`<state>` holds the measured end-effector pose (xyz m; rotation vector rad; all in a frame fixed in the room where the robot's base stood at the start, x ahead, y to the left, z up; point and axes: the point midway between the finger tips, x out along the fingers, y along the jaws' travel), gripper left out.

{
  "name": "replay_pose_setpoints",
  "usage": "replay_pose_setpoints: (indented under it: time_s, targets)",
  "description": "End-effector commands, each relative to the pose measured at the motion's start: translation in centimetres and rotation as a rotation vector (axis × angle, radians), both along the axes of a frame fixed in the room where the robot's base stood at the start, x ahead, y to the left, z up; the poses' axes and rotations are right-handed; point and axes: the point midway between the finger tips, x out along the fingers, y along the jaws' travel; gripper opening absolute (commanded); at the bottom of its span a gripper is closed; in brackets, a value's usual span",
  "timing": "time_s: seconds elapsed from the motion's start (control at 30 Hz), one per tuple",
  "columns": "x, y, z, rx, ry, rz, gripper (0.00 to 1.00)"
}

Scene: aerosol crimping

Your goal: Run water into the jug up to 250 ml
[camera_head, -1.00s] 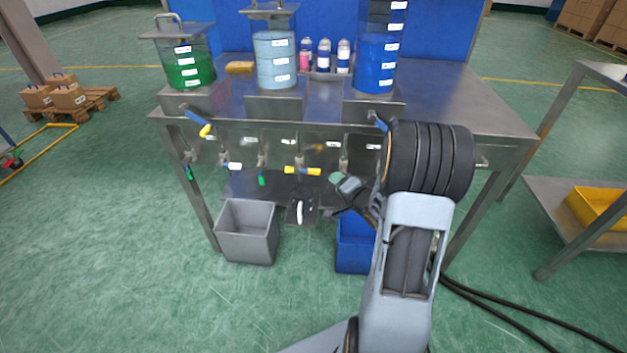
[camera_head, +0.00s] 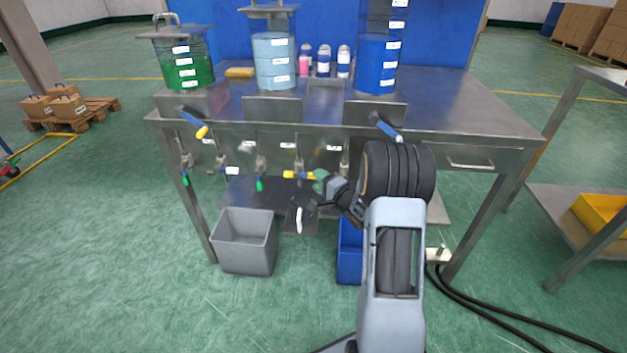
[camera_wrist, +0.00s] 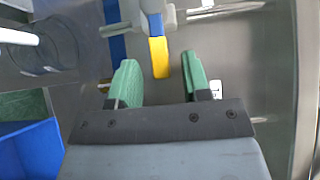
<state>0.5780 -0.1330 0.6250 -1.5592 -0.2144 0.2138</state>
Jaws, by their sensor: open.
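My gripper (camera_head: 318,182) is open by the tap row under the bench's front edge. In the wrist view, the green fingers of my gripper (camera_wrist: 159,62) stand either side of a lever's yellow tip (camera_wrist: 160,58), with gaps on both sides. This yellow-ended tap lever (camera_head: 297,175) lies sideways in the head view. A clear round vessel, apparently the jug (camera_wrist: 45,50), is at the left of the wrist view; its fill level cannot be read. A dark item with a white handle (camera_head: 299,219), possibly the same jug, sits on the lower shelf. A light-blue tank (camera_head: 275,62) stands above.
Green (camera_head: 186,68) and dark-blue (camera_head: 376,64) tanks flank the light-blue one. Other tap levers (camera_head: 230,171) hang nearby. A grey bin (camera_head: 245,250) and a blue bin (camera_head: 348,262) stand on the floor. Cables (camera_head: 470,300) lie at the right.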

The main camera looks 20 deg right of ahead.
Motion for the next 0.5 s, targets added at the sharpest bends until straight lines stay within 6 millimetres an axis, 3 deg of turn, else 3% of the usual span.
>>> replay_pose_setpoints:
  time_s: [0.2,0.5]
  targets:
    - [2.2,0.6,-0.1,-0.001,0.0,0.0,0.44]
    - [2.9,0.8,0.1,0.0,0.0,-0.001,0.44]
